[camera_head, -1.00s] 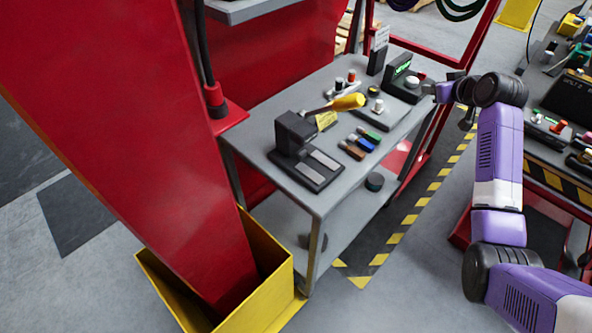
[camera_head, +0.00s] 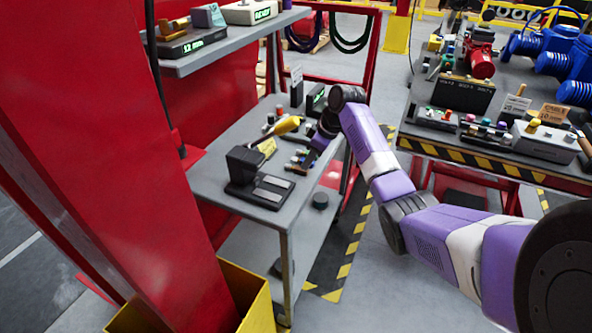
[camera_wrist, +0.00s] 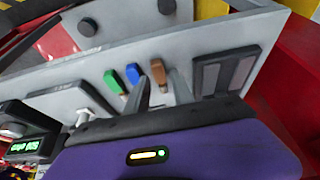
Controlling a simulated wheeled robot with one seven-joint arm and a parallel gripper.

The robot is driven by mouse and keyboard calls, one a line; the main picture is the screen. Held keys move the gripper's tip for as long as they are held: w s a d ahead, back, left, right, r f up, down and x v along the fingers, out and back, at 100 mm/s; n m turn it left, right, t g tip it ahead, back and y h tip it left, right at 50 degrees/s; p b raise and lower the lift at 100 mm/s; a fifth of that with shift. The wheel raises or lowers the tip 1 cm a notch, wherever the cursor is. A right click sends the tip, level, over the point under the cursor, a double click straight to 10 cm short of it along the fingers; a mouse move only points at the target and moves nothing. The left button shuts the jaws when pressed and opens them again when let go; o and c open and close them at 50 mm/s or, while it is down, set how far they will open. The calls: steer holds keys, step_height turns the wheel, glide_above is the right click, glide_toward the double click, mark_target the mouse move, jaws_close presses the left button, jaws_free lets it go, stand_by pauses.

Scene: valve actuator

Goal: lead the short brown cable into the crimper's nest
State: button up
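The short brown cable (camera_wrist: 158,73) lies on the grey cart top in the wrist view, beside a blue one (camera_wrist: 133,73) and a green one (camera_wrist: 113,78). My gripper (camera_wrist: 160,88) is open, its two pale fingers apart and empty, with the brown cable just beyond the gap between the tips. The crimper (camera_head: 243,165) is a black block on a base with two grey pads and a yellow handle (camera_head: 289,125). In the wrist view its padded base (camera_wrist: 222,74) lies right of the brown cable. I cannot make out the nest.
A red post (camera_head: 120,150) with a yellow foot (camera_head: 250,295) stands left of the cart (camera_head: 215,190). A shelf (camera_head: 220,50) with devices hangs above the cart's far end. Another bench (camera_head: 480,155) stands at the right. A black round knob (camera_head: 320,200) is on the cart's side.

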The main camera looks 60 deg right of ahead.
mark_target(297, 170)
steer(key=x, duration=0.4)
steer(key=shift+s+d+f, duration=0.1)
steer(key=shift+s+d, duration=0.05)
steer(key=shift+s, duration=0.05)
jaws_close()
